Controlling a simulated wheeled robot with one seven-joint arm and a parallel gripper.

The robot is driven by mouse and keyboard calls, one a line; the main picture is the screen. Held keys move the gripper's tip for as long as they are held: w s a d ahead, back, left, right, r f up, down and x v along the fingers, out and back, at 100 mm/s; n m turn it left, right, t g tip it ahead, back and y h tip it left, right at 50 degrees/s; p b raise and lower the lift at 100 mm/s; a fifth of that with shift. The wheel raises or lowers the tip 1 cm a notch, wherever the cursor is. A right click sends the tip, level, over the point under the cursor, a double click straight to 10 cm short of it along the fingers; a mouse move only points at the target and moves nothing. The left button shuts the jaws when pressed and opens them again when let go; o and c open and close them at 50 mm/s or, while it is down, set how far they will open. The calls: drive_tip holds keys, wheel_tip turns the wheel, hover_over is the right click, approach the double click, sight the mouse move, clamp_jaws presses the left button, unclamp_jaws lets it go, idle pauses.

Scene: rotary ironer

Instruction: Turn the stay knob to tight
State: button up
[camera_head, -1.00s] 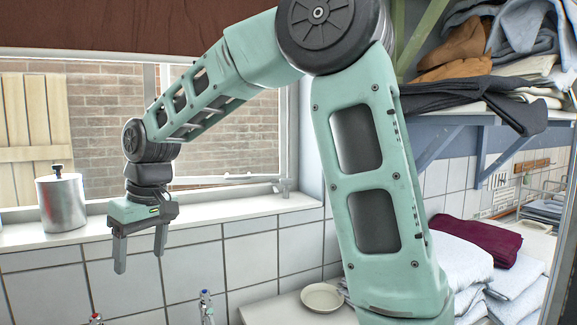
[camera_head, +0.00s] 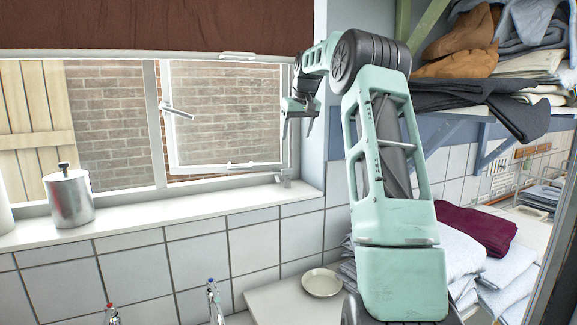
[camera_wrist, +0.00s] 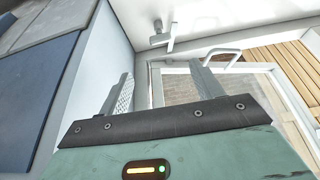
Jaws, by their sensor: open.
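The window stay is at the bottom right of the window in the head view. A small pale upright fitting (camera_head: 285,177), which looks like the stay knob and its mount, stands at the right end of the sill. What seems the same fitting (camera_wrist: 160,38) shows at the top of the wrist view, beyond my fingertips. Its setting is too small to tell. The stay bar (camera_head: 240,165) lies along the casement's lower edge. My gripper (camera_head: 297,124) is open and empty, above the fitting by the right window jamb. Its fingers also show in the wrist view (camera_wrist: 162,76), apart from the fitting.
The hinged casement (camera_head: 225,115) stands ajar, with a handle (camera_head: 177,110) on its left side. A metal canister (camera_head: 69,197) stands on the sill (camera_head: 160,215). A loaded shelf (camera_head: 460,108) is at the right. A dish (camera_head: 321,283) sits below on the counter.

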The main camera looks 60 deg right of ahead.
sight(288, 175)
drive_tip(key=p+x, duration=0.3)
drive_tip(key=x, duration=1.1)
drive_tip(key=shift+w, duration=0.15)
drive_tip(key=c, duration=1)
